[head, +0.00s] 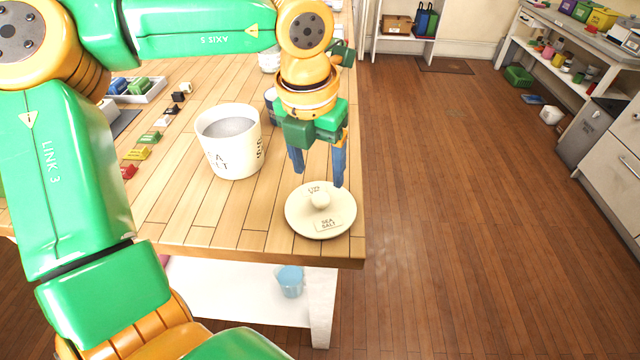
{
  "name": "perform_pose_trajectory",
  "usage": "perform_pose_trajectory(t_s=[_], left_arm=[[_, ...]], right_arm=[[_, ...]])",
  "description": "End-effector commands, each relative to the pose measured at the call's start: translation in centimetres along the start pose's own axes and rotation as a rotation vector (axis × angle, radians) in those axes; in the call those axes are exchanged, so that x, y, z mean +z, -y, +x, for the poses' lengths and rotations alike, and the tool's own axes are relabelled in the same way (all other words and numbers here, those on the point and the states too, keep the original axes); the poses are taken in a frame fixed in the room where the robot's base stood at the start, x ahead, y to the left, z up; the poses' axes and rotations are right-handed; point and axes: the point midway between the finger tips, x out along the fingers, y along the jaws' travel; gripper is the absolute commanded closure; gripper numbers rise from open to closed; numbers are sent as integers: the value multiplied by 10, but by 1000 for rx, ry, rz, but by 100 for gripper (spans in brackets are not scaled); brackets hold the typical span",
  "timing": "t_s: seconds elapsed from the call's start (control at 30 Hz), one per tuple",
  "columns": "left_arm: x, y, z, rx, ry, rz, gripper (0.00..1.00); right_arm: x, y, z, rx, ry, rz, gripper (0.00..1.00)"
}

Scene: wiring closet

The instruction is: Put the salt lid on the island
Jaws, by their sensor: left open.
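The salt lid (320,222) is a round cream disc with a small knob and a "SEA SALT" label. It lies on the wooden island top (200,205), near its right front corner. A white salt pot (228,150) with dark lettering stands open to its left, with greyish white contents. My left gripper (318,178) points down just above and behind the lid. Its blue fingers are apart, with nothing visible between them. I cannot tell whether a fingertip touches the lid. My right gripper is not in view.
Small coloured blocks (136,154) and a tray (140,93) lie at the island's left. A blue cup (290,280) sits on the white shelf below. Open wooden floor (450,200) lies to the right, with a workbench (570,50) beyond.

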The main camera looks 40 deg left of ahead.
Motion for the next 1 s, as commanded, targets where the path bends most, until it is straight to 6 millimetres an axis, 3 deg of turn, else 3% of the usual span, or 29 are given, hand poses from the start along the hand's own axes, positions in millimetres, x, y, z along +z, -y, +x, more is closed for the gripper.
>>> perform_pose_trajectory(t_s=[0.13, 0.3, 1.0], left_arm=[[1, 0, -36, 1, 3, -1, 30], [0, 0, -53, 0, 1, 0, 30], [0, 0, -53, 0, -1, 1, 30]], right_arm=[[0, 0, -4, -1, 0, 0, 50], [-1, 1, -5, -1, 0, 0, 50], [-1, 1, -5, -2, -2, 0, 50]])
